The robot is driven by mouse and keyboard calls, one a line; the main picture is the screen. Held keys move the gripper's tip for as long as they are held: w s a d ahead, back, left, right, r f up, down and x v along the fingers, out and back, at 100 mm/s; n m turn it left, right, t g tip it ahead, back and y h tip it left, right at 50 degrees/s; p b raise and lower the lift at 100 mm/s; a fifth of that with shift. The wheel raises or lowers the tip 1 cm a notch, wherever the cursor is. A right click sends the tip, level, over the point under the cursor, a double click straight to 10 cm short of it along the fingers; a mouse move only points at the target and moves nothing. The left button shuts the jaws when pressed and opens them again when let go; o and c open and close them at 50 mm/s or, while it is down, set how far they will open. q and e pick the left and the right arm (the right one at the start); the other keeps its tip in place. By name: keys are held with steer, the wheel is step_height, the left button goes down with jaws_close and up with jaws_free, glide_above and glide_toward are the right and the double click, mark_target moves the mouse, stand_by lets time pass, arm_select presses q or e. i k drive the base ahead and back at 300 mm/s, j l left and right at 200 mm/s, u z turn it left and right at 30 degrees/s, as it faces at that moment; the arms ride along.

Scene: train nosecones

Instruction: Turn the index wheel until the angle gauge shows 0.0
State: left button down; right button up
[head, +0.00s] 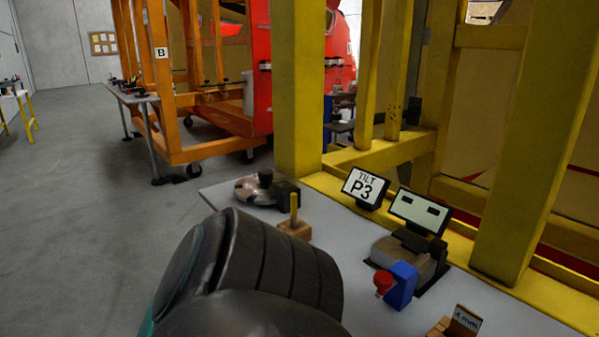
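The angle gauge appears to be the small screen (418,211) on a dark mount at the right of the grey table. It shows two short dark bars and no readable number. A round, flat, brownish disc with a dark knob, possibly the index wheel (250,190), lies at the table's far left corner beside a dark block. A sign reading "TILT P3" (365,188) stands left of the screen. My dark arm link fills the lower middle and hides part of the table. Neither gripper shows in the head view.
A blue block (402,286) with a red knob (383,282) stands before the screen. A wooden block with a yellow peg (294,222) stands near the disc. A "4 mm" label block (465,320) is at bottom right. Yellow frame posts (299,90) rise behind the table (335,226).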

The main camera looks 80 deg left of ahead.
mark_target(247, 188)
steer(key=k+j+u, duration=0.15)
steer(key=j+u, duration=0.15)
steer(key=u, duration=0.15)
steer(key=j+u, duration=0.3)
steer(key=u, duration=0.15)
steer(key=k+j+u, duration=0.2)
steer(key=j, duration=0.25)
steer(key=j+u, duration=0.2)
steer(key=j, duration=0.25)
steer(key=j+u, duration=0.1)
steer(key=j, duration=0.8)
steer(key=i+j, duration=0.15)
steer(key=j, duration=0.75)
steer(key=u, duration=0.05)
